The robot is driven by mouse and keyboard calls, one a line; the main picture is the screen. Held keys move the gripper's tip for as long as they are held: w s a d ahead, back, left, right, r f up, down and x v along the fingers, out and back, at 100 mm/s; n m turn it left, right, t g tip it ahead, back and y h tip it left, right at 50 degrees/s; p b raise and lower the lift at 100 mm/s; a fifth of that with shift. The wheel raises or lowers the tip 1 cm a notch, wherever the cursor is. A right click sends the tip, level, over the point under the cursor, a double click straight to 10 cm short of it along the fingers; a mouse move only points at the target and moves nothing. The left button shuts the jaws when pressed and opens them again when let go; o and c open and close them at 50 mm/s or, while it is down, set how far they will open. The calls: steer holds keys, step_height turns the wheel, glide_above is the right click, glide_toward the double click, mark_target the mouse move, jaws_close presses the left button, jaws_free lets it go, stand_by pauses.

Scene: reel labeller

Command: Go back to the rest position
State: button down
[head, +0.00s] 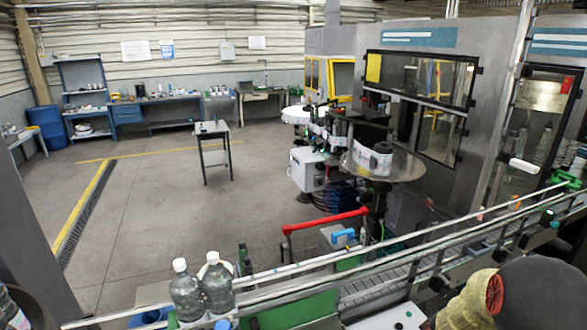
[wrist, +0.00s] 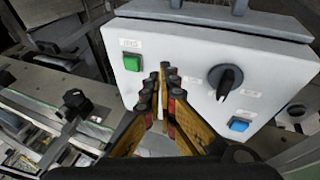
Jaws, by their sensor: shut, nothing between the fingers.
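My gripper (wrist: 162,76) shows in the wrist view, its black and yellow fingers closed together with nothing between them. The fingertips point at the front of a light grey control box (wrist: 190,50). They overlap the panel between a green button (wrist: 132,62) on the left and a black rotary knob (wrist: 226,80) on the right. A blue button (wrist: 239,125) sits lower right of the knob. I cannot tell whether the fingertips touch the panel. I cannot make out my gripper in the head view.
In the head view, a conveyor with metal rails (head: 400,262) crosses the front. Large clear bottles (head: 217,283) stand at its near left. The labeller with a round reel plate (head: 405,168) stands beyond, beside a big grey machine (head: 425,75). Open floor (head: 150,220) lies left.

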steer(key=s+a+r+m+g+b, duration=0.2)
steer(key=s+a+r+m+b, duration=0.15)
steer(key=s, duration=0.45)
steer(key=s+a+r+m+g+b, duration=0.1)
steer(key=s+a+r+m+b, duration=0.15)
steer(key=s+a+r, duration=0.35)
steer(key=s+a+r+n+t+y+b, duration=0.1)
steer(key=s+a+r+t+y+b, duration=0.1)
steer(key=s+a+b, duration=1.1)
steer(key=shift+s+a+r+t+b, duration=0.15)
steer(key=shift+a+r+t+b, duration=0.25)
steer(key=shift+t+b, duration=0.45)
